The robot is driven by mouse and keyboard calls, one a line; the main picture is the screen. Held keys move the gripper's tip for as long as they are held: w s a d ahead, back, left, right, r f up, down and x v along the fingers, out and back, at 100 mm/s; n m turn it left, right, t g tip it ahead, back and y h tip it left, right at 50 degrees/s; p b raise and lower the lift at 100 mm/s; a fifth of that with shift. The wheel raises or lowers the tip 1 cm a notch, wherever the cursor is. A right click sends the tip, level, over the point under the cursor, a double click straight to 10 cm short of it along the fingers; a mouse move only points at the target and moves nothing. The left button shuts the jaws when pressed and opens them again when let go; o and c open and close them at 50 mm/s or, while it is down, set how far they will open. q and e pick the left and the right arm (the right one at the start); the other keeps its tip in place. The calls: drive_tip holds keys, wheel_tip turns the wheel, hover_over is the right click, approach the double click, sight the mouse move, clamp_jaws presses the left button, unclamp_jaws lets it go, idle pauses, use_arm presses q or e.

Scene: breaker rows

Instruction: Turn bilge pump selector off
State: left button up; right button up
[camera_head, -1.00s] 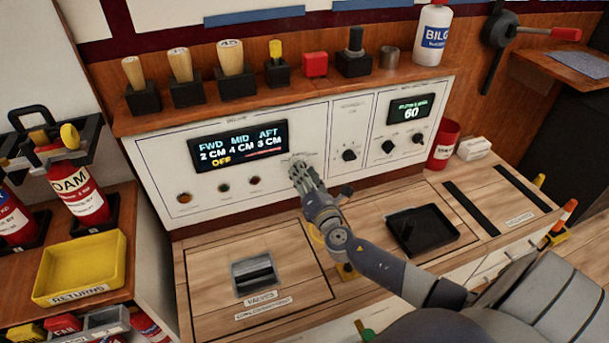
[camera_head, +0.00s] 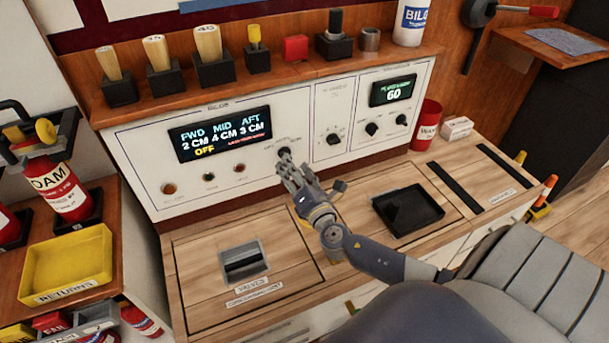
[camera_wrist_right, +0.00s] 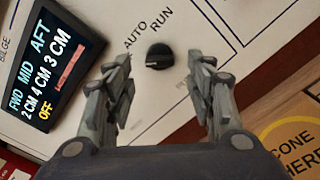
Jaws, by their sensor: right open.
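The bilge pump selector is a small round black knob (camera_head: 284,151) on the white panel, just right of the bilge display (camera_head: 220,133). In the right wrist view the knob (camera_wrist_right: 159,56) sits beside the printed words AUTO and RUN; an OFF label by it is not visible. The display reads FWD 2 CM, MID 4 CM, AFT 3 CM, with OFF in yellow below. My right gripper (camera_head: 287,167) is open and empty in front of the knob. Its fingers (camera_wrist_right: 160,82) stand either side of the knob in the wrist view, apparently apart from it. My left gripper is not in view.
Other knobs (camera_head: 333,139) and a display reading 60 (camera_head: 394,90) are to the right. Small indicators (camera_head: 168,188) sit below the bilge display. A black tray (camera_head: 433,212) lies on the counter.

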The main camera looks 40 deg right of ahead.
drive_tip(key=v, duration=0.8)
idle(0.4)
